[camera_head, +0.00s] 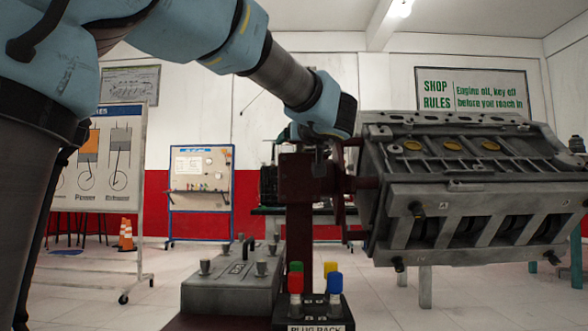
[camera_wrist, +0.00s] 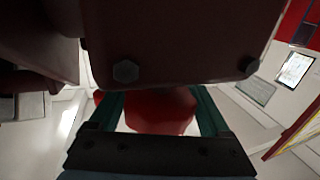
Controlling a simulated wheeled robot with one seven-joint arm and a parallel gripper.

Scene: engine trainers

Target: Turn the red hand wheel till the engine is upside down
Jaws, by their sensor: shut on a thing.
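The grey engine block (camera_head: 470,185) hangs on the dark red stand (camera_head: 297,190) at right in the head view. It sits slightly tilted. A face with three brass-coloured plugs points upward, and a side with several dark openings faces me. In the wrist view my gripper (camera_wrist: 158,105) has its green fingers on both sides of a red part of the hand wheel (camera_wrist: 160,118) and is shut on it. The stand's dark red head (camera_wrist: 185,50), with bolts, covers much of that view and hides the rest of the wheel. In the head view my wrist and the stand hide the wheel.
A grey box with several knobs (camera_head: 232,288) and a plug rack (camera_head: 313,318) with coloured plugs stand low in front of the stand. A whiteboard (camera_head: 95,165) and a tool board (camera_head: 201,188) are behind at left. Open floor lies at left.

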